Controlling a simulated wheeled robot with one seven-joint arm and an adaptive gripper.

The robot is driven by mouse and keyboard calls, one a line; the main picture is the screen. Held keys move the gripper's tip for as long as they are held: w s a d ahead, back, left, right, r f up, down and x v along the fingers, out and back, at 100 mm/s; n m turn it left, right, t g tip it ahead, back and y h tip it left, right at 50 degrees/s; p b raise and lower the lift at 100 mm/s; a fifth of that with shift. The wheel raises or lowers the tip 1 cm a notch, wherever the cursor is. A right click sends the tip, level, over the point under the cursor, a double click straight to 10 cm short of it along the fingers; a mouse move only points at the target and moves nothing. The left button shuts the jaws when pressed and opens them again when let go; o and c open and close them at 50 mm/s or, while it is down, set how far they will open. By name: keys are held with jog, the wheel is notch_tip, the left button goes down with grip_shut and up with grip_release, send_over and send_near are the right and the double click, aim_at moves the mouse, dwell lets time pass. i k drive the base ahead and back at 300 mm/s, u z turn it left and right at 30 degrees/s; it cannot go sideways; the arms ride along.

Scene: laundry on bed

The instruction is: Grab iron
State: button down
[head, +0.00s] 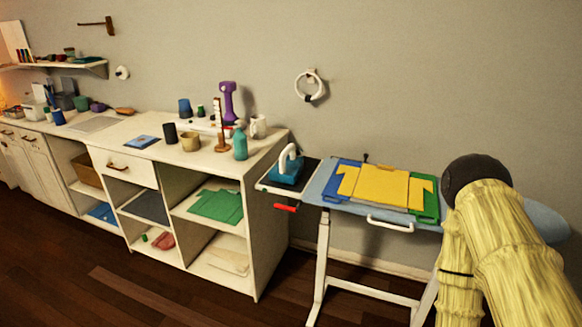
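The iron (285,170), with a blue body and a white handle, rests on the dark iron rest (273,188) at the left end of the ironing board (318,192). My arm, yellow with a dark joint, comes up from the lower right in front of the board's right part. It is well to the right of the iron. My gripper does not show in the head view, so I cannot see its state.
Folded yellow, blue and green clothing (380,186) lies on the board. A white cabinet (266,215) with open shelves stands left of it, holding several bottles and cups on top. A red handle (285,208) sticks out below the iron rest. The dark wooden floor in front is clear.

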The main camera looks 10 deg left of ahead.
aim_at(289, 170)
jog(key=i, duration=0.75)
jog(key=u, duration=0.9)
